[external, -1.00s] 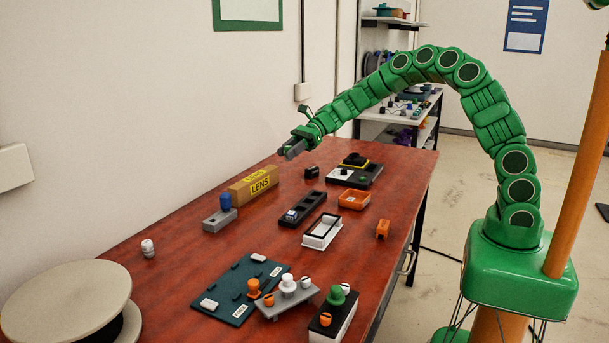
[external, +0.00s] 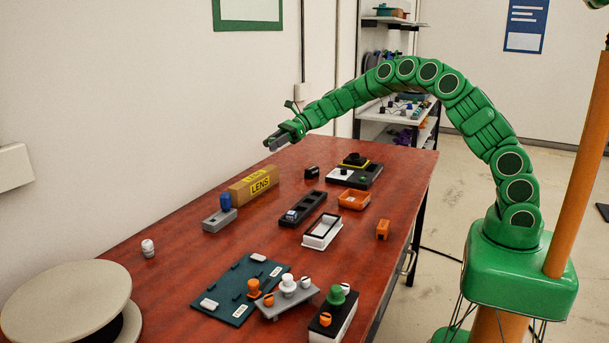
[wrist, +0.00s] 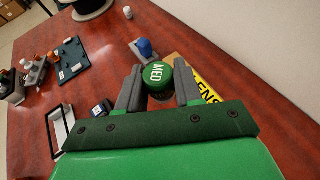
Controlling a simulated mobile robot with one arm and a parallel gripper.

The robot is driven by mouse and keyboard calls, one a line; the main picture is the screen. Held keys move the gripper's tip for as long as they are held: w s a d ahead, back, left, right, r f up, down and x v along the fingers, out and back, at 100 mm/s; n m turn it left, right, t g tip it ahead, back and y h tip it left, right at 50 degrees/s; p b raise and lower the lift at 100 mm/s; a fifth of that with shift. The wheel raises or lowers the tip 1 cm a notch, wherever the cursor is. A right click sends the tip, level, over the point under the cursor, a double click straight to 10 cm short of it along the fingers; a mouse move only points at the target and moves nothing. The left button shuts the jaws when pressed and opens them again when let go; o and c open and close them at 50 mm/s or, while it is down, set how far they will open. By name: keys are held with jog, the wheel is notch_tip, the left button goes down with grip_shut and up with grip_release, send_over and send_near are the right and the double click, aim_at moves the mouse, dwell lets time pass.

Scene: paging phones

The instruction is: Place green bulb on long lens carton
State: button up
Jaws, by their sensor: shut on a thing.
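The green bulb (wrist: 157,75), with a white MED label on its round top, is held between the two grey fingers of my gripper (wrist: 160,71) in the wrist view. In the external view my gripper (external: 276,141) is above the far left part of the table, and the bulb in it cannot be made out. The long lens carton (external: 253,185) is tan with yellow LENS labels and lies near the wall, below and nearer the camera than my gripper. In the wrist view the carton (wrist: 206,88) shows just beyond the right finger, partly hidden by it.
A blue bulb on a grey block (external: 222,216) stands close before the carton. Another green-topped piece (external: 336,295) sits on a black and white box at the front. A black tray (external: 303,208), a white frame (external: 322,232) and an orange tray (external: 353,199) occupy the middle.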

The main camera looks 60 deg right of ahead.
aim_at(255, 175)
jog(key=w, duration=0.1)
jog(key=w+f, duration=0.1)
jog(key=w, duration=0.1)
jog(key=shift+w+a+f, duration=0.1)
jog(key=shift+f, duration=0.15)
jog(key=shift+w+a+f, duration=0.1)
jog(key=shift+w+f, duration=1.1)
jog(key=shift+f, duration=0.25)
jog(key=shift+w+f, duration=1.2)
jog(key=shift+f, duration=0.25)
jog(key=shift+w+f, duration=0.1)
jog(key=shift+f, duration=1.45)
jog(key=shift+f, duration=0.15)
jog(key=o, duration=1)
